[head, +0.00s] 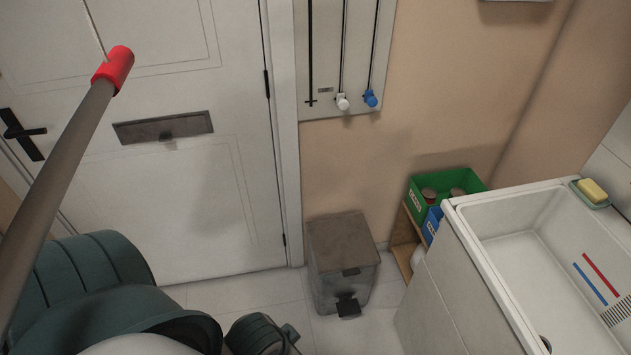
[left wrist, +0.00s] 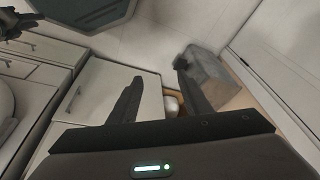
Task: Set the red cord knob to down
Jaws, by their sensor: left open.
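A red knob-like end piece (head: 113,66) sits on top of a slanting grey rod (head: 62,165) in the head view, with a thin pale line running up from it. I cannot tell whether this is the cord knob. The wall panel (head: 325,55) has three vertical lines: the left one ends low at a dark cross mark with no knob visible. A white knob (head: 342,102) and a blue knob (head: 371,98) sit low on the others. My left gripper (left wrist: 157,85) is open and empty in the left wrist view. A dark shape (left wrist: 16,22), possibly my right gripper, is unclear.
A grey pedal bin (head: 342,255) stands on the floor below the panel. A white door (head: 180,180) with a black handle is at left. A white sink (head: 480,235) with soap is at right. A green crate (head: 415,205) sits on a low shelf beside it.

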